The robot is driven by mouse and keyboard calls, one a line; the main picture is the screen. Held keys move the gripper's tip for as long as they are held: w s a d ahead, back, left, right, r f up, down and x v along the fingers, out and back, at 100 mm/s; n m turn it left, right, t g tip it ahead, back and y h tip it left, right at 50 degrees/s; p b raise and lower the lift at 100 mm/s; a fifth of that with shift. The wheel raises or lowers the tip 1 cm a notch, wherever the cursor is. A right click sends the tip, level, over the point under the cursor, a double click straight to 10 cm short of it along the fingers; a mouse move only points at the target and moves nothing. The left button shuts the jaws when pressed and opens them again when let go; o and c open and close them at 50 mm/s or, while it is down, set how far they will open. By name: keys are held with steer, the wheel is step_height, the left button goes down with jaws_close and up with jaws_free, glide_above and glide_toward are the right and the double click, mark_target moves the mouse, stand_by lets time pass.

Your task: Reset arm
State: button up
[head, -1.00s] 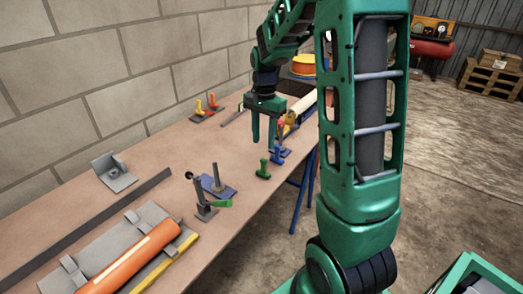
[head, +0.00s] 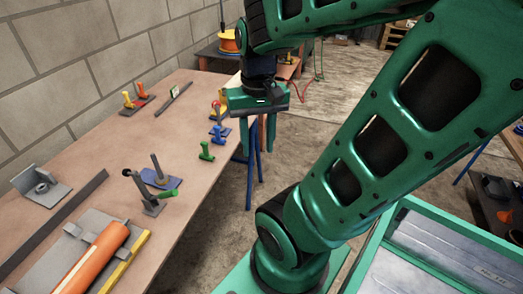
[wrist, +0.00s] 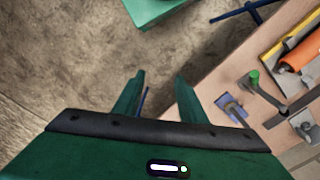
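My green arm is folded, and my gripper (head: 262,145) points down just past the right edge of the wooden workbench (head: 105,150). In the wrist view my gripper (wrist: 159,85) has its two fingers apart, with only the floor and a thin blue table leg showing between them. Nothing is held. The bench lies to the right in the wrist view, clear of the fingertips.
On the bench are an orange cylinder (head: 95,262) in a grey cradle, a green-handled clamp (head: 150,195), a grey bracket (head: 42,186) and small coloured clamps. A green-framed bin (head: 380,240) stands at lower right. Concrete floor lies between.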

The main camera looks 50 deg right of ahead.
steer(key=s, duration=0.2)
steer(key=s+n, duration=0.1)
steer(key=shift+a+f, duration=0.35)
steer(key=shift+f, duration=0.05)
steer(key=shift+w+f, duration=0.25)
steer(key=shift+w, duration=0.35)
